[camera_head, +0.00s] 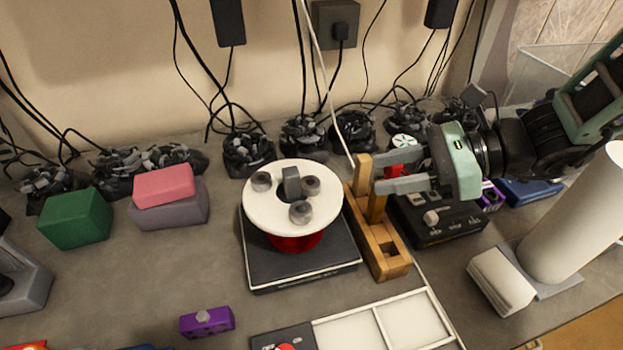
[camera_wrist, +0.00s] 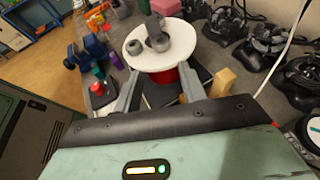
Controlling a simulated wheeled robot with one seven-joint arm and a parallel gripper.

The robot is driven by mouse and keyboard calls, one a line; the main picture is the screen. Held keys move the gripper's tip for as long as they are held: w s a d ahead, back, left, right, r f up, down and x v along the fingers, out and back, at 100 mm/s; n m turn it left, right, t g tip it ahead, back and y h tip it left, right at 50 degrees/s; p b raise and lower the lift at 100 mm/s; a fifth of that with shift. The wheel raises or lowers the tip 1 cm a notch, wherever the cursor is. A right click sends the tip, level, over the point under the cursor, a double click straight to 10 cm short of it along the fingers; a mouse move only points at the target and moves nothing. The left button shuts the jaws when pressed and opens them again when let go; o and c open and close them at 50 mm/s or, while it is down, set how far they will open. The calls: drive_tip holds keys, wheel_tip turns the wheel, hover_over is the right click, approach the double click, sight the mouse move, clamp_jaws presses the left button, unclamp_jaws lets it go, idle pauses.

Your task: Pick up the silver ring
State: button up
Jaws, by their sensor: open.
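A round white disc (camera_head: 262,212) sits on a red base (camera_head: 296,242) on a dark square platform. The round ones look like silver rings; I cannot tell which is meant. My gripper (camera_head: 376,178) is open and empty, right of the disc and near a wooden block. In the wrist view the disc (camera_wrist: 178,60) lies ahead of my open fingers (camera_wrist: 160,70), with grey ring-like pieces (camera_wrist: 158,41) on it.
The wooden stand (camera_head: 384,240) is close beside the disc and my fingers. Pink and grey blocks (camera_head: 165,186), a green block (camera_head: 75,218) and a purple piece (camera_head: 207,322) lie left. A white roll (camera_head: 575,225) stands right. Black cabled devices line the wall.

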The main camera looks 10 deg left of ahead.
approach(316, 183)
drive_tip(key=x, duration=0.3)
drive_tip(key=shift+p+x, duration=1.45)
drive_tip(key=shift+x, duration=1.3)
drive_tip(key=shift+c, duration=0.3)
drive_tip(key=c, duration=0.7)
